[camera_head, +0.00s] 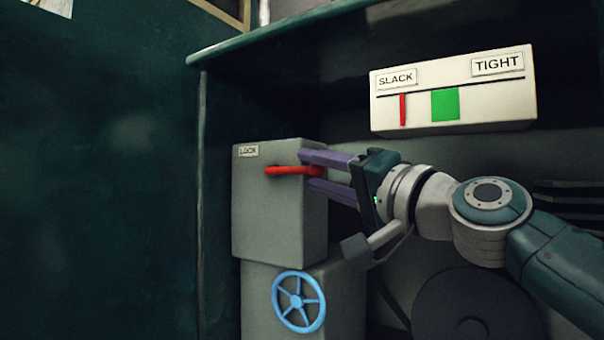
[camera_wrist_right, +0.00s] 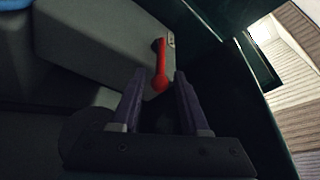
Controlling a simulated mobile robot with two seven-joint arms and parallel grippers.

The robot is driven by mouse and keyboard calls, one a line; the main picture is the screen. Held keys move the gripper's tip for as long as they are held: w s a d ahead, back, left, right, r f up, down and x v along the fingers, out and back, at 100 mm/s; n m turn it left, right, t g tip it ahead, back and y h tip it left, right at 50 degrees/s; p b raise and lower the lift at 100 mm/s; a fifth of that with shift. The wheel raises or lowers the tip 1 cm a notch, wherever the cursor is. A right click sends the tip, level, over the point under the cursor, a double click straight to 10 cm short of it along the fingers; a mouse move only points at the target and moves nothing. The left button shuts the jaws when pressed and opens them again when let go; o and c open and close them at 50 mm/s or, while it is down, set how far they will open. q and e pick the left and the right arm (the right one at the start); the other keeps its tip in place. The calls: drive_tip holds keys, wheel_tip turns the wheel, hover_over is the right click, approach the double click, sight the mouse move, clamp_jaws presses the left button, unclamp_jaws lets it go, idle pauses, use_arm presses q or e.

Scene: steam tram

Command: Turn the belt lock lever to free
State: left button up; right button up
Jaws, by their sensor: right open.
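The red belt lock lever (camera_head: 285,171) is on the front of a grey box (camera_head: 275,215) and lies about level in the head view. A small plate reading LOCK (camera_head: 248,151) is at the box's upper left. My right gripper (camera_head: 307,170) is open, with its purple fingers above and below the lever's right end. In the right wrist view the lever (camera_wrist_right: 161,62) shows just beyond the fingertips (camera_wrist_right: 160,76), its near end close to the gap between them. I cannot tell whether the fingers touch it. My left gripper is in neither view.
A blue handwheel (camera_head: 299,301) is on a grey housing below the lock box. A white gauge (camera_head: 455,92) marked SLACK and TIGHT is at the upper right; its red pointer (camera_head: 403,109) is under SLACK, left of a green patch. A dark green wall (camera_head: 100,180) fills the left.

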drive_tip(key=shift+c, duration=0.2)
clamp_jaws()
idle(1.1)
